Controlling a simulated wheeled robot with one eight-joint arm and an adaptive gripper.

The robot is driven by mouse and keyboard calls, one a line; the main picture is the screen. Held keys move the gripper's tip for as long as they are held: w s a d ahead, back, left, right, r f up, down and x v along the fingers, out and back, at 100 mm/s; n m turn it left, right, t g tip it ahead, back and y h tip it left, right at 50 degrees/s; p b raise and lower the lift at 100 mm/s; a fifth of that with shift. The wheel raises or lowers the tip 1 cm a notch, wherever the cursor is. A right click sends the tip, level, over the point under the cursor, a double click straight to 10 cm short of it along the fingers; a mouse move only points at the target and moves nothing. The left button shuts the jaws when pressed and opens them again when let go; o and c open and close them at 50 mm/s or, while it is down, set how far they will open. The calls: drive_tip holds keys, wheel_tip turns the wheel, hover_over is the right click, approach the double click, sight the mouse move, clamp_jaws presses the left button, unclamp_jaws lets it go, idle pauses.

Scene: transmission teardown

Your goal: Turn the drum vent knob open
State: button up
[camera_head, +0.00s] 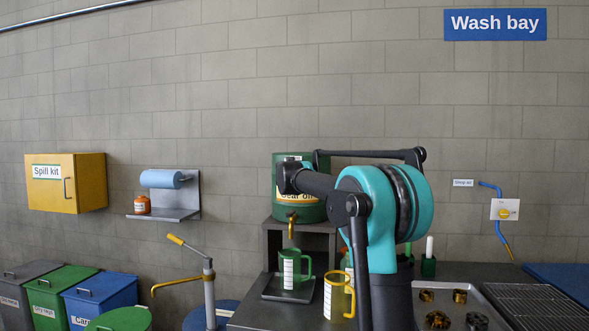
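A green drum (283,202) with a yellow label, partly covered, stands on a dark stand against the wall. A small brass tap (291,227) hangs at its lower front. A small white label shows at the drum's top. My black and teal arm crosses in front of the drum's upper right part, with its dark end links at the drum's top and front. I cannot make out my gripper's fingers; they are hidden or too small to see. The vent knob cannot be picked out behind the arm.
A green jug (289,274) stands on a tray below the tap, and a yellow-handled jug (336,298) stands nearer. A hand pump (208,285) is at the left. A blue roll (161,179) is on a wall shelf (178,214). Brass parts (460,296) lie at the right.

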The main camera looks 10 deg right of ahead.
drive_tip(key=shift+w, duration=0.25)
drive_tip(key=shift+c, duration=0.5)
drive_tip(key=c, duration=1.1)
